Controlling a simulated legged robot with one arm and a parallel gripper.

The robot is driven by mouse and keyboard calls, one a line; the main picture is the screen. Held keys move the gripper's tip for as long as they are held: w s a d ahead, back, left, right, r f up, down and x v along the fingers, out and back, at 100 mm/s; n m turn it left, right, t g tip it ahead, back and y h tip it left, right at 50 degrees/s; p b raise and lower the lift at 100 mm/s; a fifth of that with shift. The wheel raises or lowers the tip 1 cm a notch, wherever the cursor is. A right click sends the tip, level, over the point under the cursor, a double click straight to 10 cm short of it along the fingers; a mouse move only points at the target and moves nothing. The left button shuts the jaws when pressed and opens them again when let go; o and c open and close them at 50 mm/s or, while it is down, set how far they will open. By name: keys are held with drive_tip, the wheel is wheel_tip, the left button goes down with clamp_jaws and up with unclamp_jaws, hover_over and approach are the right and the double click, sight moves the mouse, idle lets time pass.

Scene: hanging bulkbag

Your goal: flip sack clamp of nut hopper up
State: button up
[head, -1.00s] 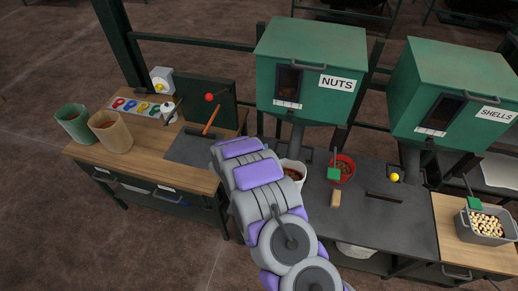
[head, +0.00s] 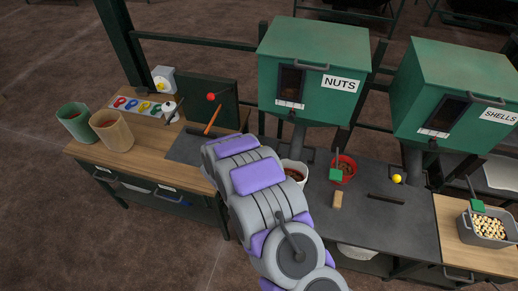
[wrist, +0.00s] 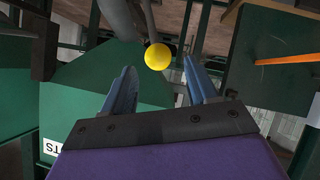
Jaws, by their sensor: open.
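The green nut hopper (head: 311,65), labelled NUTS, stands over the dark bench, with a grey spout (head: 298,134) below it. In the wrist view the hopper (wrist: 85,85) fills the left side and looks upside down. A yellow ball knob (wrist: 158,57) shows beside a grey pipe-like part (wrist: 120,18); I take it for the clamp's handle end. My gripper (wrist: 160,74) is open, and the knob appears between its blue fingertips. I cannot tell if it lies within the fingers or beyond them. In the head view my arm hides the gripper and this knob.
A white bucket (head: 299,168) and a red bucket (head: 349,164) stand near the spout. The green shells hopper (head: 455,95) is at the right, with another yellow ball (head: 397,178) below it. An orange bar (wrist: 290,58) crosses a dark green panel in the wrist view.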

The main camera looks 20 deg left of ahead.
drive_tip(key=v, duration=1.2)
drive_tip(key=shift+a+b, duration=0.3)
drive_tip(key=shift+r, duration=0.1)
wheel_tip(320, 180, up, 5)
drive_tip(key=w+a+g+y+b, duration=0.1)
drive_tip(key=w+g+y+b, duration=0.15)
drive_tip(key=y+b, duration=0.3)
drive_tip(key=s+d+r+g+y+b, duration=0.3)
drive_tip(key=s+d+r+g, duration=0.1)
drive_tip(key=s+d, duration=0.2)
drive_tip(key=s+d+f+m+g+h+b, duration=0.1)
drive_tip(key=s+d+f+g+h+b, duration=0.1)
drive_tip(key=s+d, duration=1.3)
drive_tip(key=s+d+f+m+g+h+b, duration=0.1)
drive_tip(key=s+d+g+h+b, duration=0.3)
drive_tip(key=s+d, duration=1.1)
drive_tip(key=shift+d+f+g+b, duration=0.3)
drive_tip(key=shift+f+g+b, duration=0.25)
drive_tip(key=shift+f+b, duration=0.5)
